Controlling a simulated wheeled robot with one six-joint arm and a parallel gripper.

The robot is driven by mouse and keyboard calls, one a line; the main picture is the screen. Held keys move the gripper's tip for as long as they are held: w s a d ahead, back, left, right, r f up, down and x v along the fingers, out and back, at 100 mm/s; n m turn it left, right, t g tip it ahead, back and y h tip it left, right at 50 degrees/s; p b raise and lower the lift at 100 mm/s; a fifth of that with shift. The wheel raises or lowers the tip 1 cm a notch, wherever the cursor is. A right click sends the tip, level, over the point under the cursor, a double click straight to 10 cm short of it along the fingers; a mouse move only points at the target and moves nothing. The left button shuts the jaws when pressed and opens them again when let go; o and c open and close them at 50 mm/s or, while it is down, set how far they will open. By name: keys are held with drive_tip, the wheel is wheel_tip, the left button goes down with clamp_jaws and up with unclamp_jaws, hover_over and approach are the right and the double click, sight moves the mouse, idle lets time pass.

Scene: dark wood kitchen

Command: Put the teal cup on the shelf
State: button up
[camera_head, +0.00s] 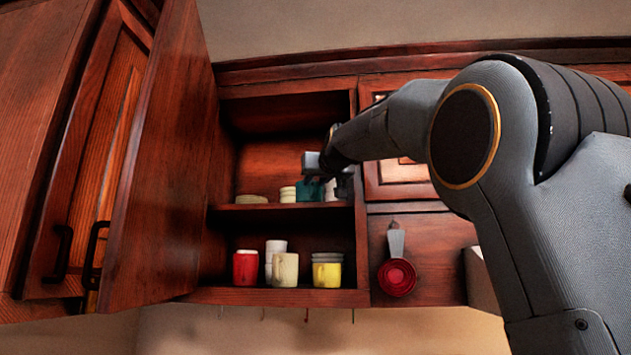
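The teal cup (309,191) is at the upper shelf (236,207) of the open cabinet, right of a small cream cup (288,194). Its base appears level with the shelf board, but I cannot tell whether it rests on it. My gripper (328,183) reaches into the cabinet from the right, at the right side of the teal cup. The fingers are small and dark here and partly cover the cup. Whether they are closed on it is not clear. A whitish item (331,191) shows just right of the teal cup, partly hidden by my gripper.
A flat beige dish (251,199) lies at the upper shelf's left. Below stand a red mug (245,268), a cream mug (285,270), white cups (275,247) and a yellow mug (327,272). The open door (165,170) bounds the left; a red measuring cup (396,277) hangs right.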

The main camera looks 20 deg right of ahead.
drive_tip(key=shift+r, duration=0.1)
drive_tip(key=s+b, duration=0.5)
drive_tip(key=s, duration=0.7)
drive_tip(key=shift+b, duration=0.35)
